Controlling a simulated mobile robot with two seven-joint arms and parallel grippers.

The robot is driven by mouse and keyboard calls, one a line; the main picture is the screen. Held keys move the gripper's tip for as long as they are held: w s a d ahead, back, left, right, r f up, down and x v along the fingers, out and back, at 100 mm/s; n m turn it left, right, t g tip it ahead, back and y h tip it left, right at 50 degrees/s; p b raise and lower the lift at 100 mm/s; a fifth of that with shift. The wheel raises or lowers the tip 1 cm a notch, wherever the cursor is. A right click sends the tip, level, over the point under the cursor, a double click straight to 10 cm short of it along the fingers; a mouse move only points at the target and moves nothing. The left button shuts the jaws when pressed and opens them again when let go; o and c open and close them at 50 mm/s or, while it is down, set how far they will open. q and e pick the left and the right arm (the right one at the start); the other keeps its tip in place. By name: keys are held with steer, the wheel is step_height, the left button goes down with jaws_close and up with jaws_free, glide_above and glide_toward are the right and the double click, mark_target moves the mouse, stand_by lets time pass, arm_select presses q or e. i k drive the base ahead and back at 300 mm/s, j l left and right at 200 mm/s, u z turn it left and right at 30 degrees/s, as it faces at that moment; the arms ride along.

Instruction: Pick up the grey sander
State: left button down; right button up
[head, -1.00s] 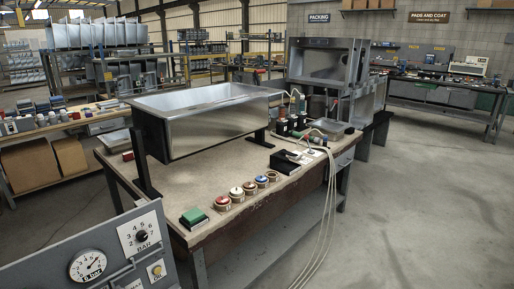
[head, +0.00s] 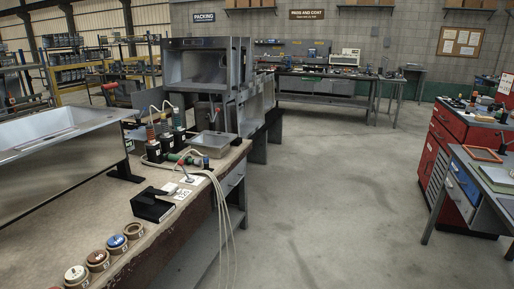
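I cannot make out the grey sander with certainty. Several corded tools (head: 165,138) stand in black holders on the workbench (head: 140,226), with green, orange and dark upper parts. A tool with a green end (head: 186,160) lies in front of them, its pale hoses hanging over the bench's edge. A small pale grey item (head: 186,178) sits on a white labelled plate near the edge; it is too small to name. Neither of my grippers is in view.
A black box (head: 152,206) and several round coloured pads (head: 117,242) sit along the bench's front edge. A red cabinet (head: 446,140) stands at right. The floor (head: 330,200) between is clear.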

mark_target(166, 136)
steer(key=i+l+u, duration=0.1)
steer(key=i, duration=0.4)
steer(key=i+l+u, duration=0.15)
steer(key=i, duration=0.35)
steer(key=i+l+u, duration=0.1)
steer(key=i, duration=0.4)
steer(key=i+l+u, duration=0.15)
steer(key=u, duration=0.3)
steer(key=i+l+u, duration=0.3)
steer(key=u, duration=0.15)
steer(key=i+l+u, duration=0.2)
steer(key=u, duration=0.3)
steer(key=i+l+u, duration=0.1)
steer(key=l+u, duration=0.8)
steer(key=i+l, duration=0.05)
